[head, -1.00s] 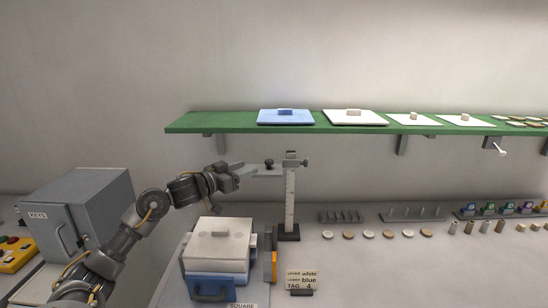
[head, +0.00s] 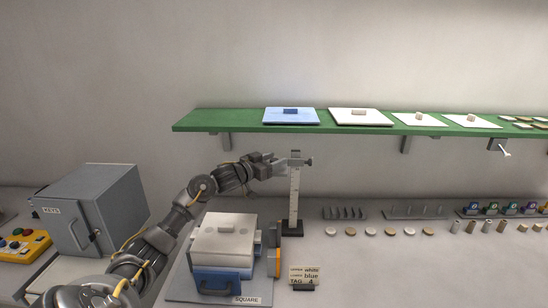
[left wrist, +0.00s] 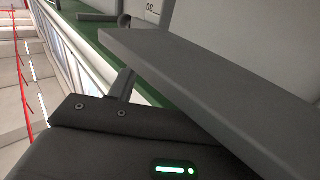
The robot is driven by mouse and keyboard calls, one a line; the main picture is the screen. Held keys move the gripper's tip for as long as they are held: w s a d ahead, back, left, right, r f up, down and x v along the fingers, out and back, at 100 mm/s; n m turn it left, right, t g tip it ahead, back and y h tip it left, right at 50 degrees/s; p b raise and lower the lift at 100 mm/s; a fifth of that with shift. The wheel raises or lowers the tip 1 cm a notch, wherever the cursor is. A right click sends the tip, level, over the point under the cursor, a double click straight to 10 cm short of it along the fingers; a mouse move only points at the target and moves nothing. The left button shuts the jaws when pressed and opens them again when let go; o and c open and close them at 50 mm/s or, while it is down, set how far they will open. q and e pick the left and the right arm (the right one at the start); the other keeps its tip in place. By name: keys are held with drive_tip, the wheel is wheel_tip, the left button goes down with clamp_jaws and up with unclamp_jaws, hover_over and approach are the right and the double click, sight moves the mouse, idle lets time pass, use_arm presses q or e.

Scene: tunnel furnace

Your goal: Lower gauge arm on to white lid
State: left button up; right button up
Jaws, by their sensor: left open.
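The gauge stand (head: 294,195) is a pale upright post with a dark base and a clamp near its top. Its arm is largely hidden behind my left gripper (head: 270,166) in the head view. My left gripper is open, just left of the clamp and above the lid. In the left wrist view a broad grey bar (left wrist: 205,85), probably the gauge arm, lies close across the picture; I cannot tell whether it touches a finger. The white lid (head: 209,229) sits on a box with a blue lower part (head: 216,281), below and left of the gripper. My right gripper is out of view.
A green shelf (head: 240,121) with blue and white lids runs above. A grey key cabinet (head: 80,215) stands at left. A tag card (head: 304,275) stands in front of the gauge post. Several small discs and pegs line the bench at right.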

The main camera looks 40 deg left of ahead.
use_arm(q)
drive_tip(key=shift+w+f, duration=0.1)
drive_tip(key=shift+w, duration=0.15)
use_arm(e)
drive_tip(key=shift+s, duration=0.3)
use_arm(q)
drive_tip(key=shift+c, duration=0.4)
